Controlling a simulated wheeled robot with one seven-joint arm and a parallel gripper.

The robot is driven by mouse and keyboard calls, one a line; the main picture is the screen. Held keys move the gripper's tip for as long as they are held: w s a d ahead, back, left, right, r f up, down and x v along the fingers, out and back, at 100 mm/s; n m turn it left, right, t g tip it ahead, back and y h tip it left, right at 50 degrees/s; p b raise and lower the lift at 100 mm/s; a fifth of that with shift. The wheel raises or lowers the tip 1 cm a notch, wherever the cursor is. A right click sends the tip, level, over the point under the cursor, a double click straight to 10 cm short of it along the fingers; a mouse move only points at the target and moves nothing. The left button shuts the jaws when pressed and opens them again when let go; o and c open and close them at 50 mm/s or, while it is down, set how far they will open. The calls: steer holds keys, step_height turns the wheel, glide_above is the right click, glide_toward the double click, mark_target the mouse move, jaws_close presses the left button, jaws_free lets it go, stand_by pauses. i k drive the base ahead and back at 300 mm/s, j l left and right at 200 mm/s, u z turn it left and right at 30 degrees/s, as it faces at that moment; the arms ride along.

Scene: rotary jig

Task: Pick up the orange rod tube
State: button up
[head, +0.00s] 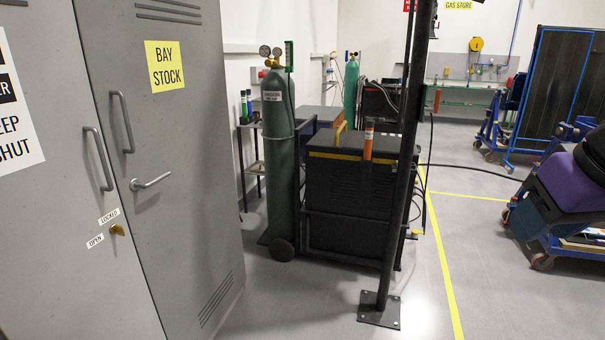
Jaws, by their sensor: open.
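The orange rod tube (368,142) stands upright at the front of the black welding machine (345,226). It is a slim tube with an orange body and a darker band near its top. Its lower part seems to sit in a dark holder, and I cannot tell how deep it goes. It is just left of a black post (398,190). My gripper is not in view.
Grey lockers (185,220) fill the left. A green gas cylinder (278,150) stands left of the machine. Two dark tubes (246,106) stand on a side table behind. The post's base plate (379,310) juts into the floor. A loaded blue cart (570,240) is at right; floor between is clear.

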mark_target(369, 124)
steer(key=i, duration=1.95)
steer(key=i+j+z, duration=0.2)
steer(key=i, duration=0.3)
steer(key=i+z, duration=0.2)
steer(key=i, duration=0.3)
steer(key=i+j+z, duration=0.25)
steer(key=i, duration=0.2)
